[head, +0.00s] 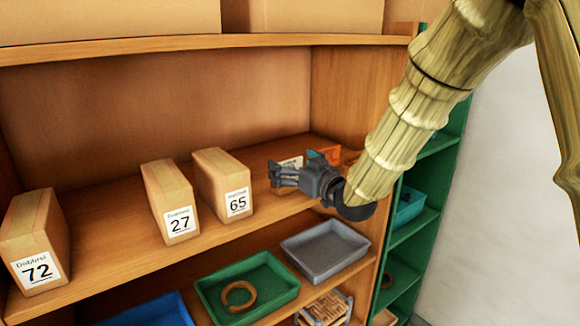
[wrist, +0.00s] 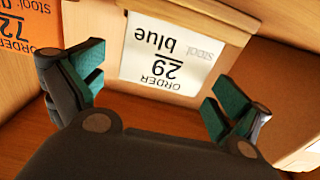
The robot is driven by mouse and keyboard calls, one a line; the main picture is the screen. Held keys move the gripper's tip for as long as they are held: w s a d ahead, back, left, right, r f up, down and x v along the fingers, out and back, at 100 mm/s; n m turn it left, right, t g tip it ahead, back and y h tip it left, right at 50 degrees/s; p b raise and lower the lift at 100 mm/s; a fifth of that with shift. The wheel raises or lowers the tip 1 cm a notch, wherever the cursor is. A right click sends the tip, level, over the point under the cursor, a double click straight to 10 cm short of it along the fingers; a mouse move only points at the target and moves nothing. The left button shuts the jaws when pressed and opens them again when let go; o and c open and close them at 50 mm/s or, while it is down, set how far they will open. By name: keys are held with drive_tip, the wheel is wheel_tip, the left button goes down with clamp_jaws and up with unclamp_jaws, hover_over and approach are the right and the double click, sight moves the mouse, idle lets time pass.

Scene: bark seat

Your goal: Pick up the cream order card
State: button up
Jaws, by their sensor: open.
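The cream order card (wrist: 165,60) is in the wrist view at top centre, upside down, with "ORDER 29 blue stool" printed on it. It stands between and beyond the two teal-padded fingertips of my gripper (wrist: 158,93), which is open and empty. I see no contact with the card. In the head view my gripper (head: 294,168) is over the right end of the middle shelf and hides part of the card (head: 291,161). An orange order card (wrist: 28,32) with "72" is left of the cream card in the wrist view; it shows behind my gripper in the head view (head: 331,153).
Cardboard boxes labelled 72 (head: 37,245), 27 (head: 172,200) and 65 (head: 224,186) stand left on the same shelf (head: 110,245). A box (wrist: 285,85) is close to the right finger. Below are a green tray (head: 215,300) with a ring and a grey tray (head: 325,245).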

drive_tip(key=shift+w+a, duration=0.3)
drive_tip(key=shift+w, duration=0.15)
drive_tip(key=c, duration=0.9)
drive_tip(key=shift+o, duration=0.2)
drive_tip(key=shift+r, duration=0.1)
